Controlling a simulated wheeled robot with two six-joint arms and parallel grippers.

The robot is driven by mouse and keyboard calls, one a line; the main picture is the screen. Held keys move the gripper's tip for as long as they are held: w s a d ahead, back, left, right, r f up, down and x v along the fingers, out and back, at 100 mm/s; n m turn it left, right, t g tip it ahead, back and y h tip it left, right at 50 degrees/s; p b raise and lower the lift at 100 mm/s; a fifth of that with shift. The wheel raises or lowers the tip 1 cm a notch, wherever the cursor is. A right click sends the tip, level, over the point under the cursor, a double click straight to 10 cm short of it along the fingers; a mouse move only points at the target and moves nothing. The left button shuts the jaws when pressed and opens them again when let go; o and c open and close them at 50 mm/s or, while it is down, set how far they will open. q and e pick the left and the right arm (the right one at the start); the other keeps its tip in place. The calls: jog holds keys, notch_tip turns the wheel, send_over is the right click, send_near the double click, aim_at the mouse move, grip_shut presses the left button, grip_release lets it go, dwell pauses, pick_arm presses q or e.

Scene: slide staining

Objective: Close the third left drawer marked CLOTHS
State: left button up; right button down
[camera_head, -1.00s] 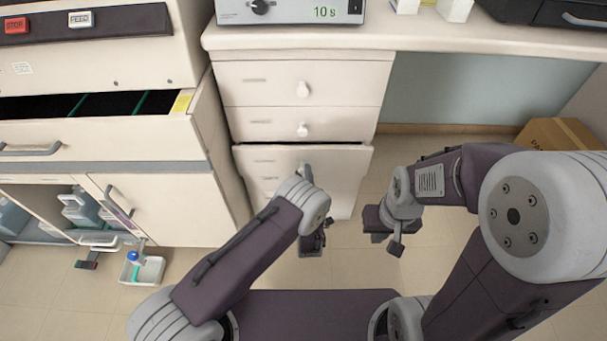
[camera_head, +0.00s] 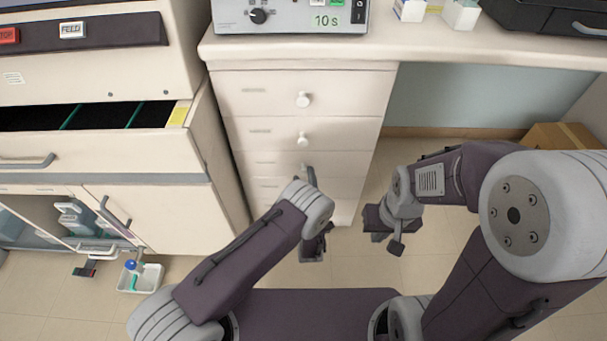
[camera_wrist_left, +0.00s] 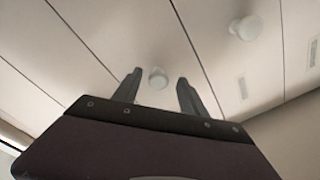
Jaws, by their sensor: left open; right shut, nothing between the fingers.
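The white drawer cabinet (camera_head: 232,108) stands in the middle of the head view. Its third drawer (camera_head: 262,163) down looks flush with the drawers above, its knob hidden behind my left arm. The drawer labels are too faint to read. My left gripper (camera_head: 314,247) is low in front of the cabinet, partly hidden by its own arm. In the left wrist view its fingers (camera_wrist_left: 159,86) are open toward the drawer fronts, with a round white knob (camera_wrist_left: 158,73) appearing between their tips; contact cannot be told. My right gripper (camera_head: 385,238) is shut and empty, right of the cabinet.
An open drawer (camera_head: 100,150) juts from the larger cabinet at left. Below it, a small white tray (camera_head: 152,278) sticks out near the floor. A device reading 10 s (camera_head: 290,12) sits on the counter. Floor right of the drawer cabinet is open, with a cardboard box (camera_head: 565,140) beyond.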

pick_arm(q)
jog(key=s+p, duration=0.2)
jog(key=s, duration=0.5)
jog(key=shift+s+d, duration=0.25)
jog(key=shift+s, duration=0.1)
